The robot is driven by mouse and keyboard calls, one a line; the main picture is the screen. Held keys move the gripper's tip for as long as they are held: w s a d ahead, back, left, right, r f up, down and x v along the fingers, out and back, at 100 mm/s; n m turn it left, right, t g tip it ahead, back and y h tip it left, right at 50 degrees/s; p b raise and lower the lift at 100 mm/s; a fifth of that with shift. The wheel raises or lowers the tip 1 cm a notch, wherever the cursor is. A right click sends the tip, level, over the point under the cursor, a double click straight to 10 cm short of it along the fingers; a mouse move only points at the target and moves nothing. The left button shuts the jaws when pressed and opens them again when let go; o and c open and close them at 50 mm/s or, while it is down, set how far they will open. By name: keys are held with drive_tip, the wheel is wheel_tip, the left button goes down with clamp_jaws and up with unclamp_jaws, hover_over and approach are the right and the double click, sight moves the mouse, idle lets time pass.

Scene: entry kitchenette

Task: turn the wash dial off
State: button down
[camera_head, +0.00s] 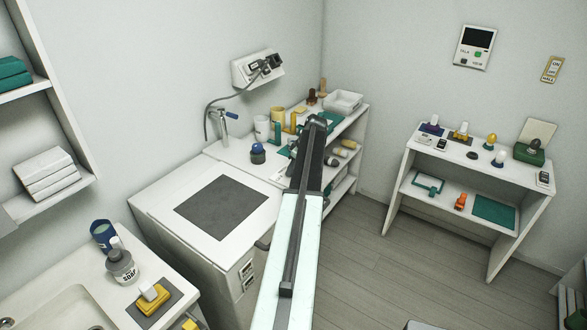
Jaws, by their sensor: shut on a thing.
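My arm reaches up the middle of the view, and my gripper (317,123) is the dark end at its far tip, over the counter shelf. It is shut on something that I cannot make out. The white machine (163,204) with a dark grey mat (221,207) on top stands to the left of my arm. Its front panel (247,272) carries small controls, too small to read. I cannot tell which part is the wash dial; my arm hides some of the machine's right side.
A blue-topped item (257,154) and a tap (223,124) are behind the mat. Cups and a white tray (343,102) crowd the back shelf. A sink counter with a soap bottle (121,266) is at lower left.

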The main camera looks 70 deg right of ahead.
drive_tip(key=shift+s+n+y, duration=0.1)
drive_tip(key=shift+n+y, duration=0.3)
drive_tip(key=shift+n, duration=0.7)
drive_tip(key=c, duration=0.9)
unclamp_jaws()
drive_tip(key=p+v, duration=0.7)
drive_tip(key=v, duration=0.1)
drive_tip(key=shift+f, duration=0.1)
